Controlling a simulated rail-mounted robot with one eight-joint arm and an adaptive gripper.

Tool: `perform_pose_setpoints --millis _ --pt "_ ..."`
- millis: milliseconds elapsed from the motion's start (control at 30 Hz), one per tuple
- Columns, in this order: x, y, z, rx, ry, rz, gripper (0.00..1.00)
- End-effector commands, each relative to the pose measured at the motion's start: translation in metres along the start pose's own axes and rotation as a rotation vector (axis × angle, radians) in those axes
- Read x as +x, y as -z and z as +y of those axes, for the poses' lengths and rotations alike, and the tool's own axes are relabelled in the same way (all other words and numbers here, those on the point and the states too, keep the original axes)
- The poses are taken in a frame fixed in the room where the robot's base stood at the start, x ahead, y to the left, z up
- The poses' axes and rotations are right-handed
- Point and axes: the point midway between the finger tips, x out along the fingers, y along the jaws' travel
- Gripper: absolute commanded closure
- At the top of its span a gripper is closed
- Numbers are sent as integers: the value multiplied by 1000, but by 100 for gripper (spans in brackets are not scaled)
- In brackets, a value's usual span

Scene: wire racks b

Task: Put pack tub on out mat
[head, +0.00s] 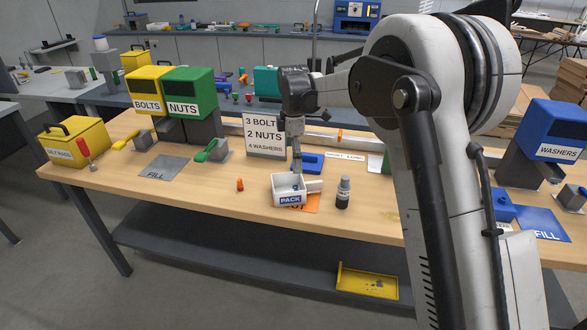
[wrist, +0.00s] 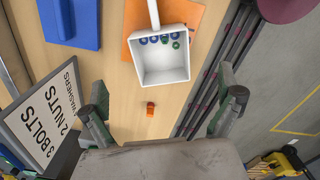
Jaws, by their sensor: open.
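The pack tub (head: 290,199) is a small white open box with a blue PACK label and a white handle. In the wrist view the tub (wrist: 161,79) holds several blue and green rings along one side. The orange out mat (head: 311,205) is partly hidden by it. In the wrist view the tub overlaps the mat (wrist: 195,14) and sticks out past its edge over the wood; I cannot tell if it rests flat. My gripper (wrist: 162,103) is open with nothing between its fingers. In the head view it is just above and behind the tub, partly hidden.
An orange bolt (head: 240,185) lies left of the tub. A dark bottle (head: 343,195) stands right of it. A blue tray (head: 308,164) and the order sign (head: 264,138) are behind.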

Motion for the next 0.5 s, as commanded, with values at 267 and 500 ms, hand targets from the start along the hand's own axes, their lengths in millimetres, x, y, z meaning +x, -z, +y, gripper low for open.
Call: perform_pose_setpoints --millis 267,500 --pt "-15 0 0 0 0 0 0" --pt "-30 -9 -11 53 -18 2 0"
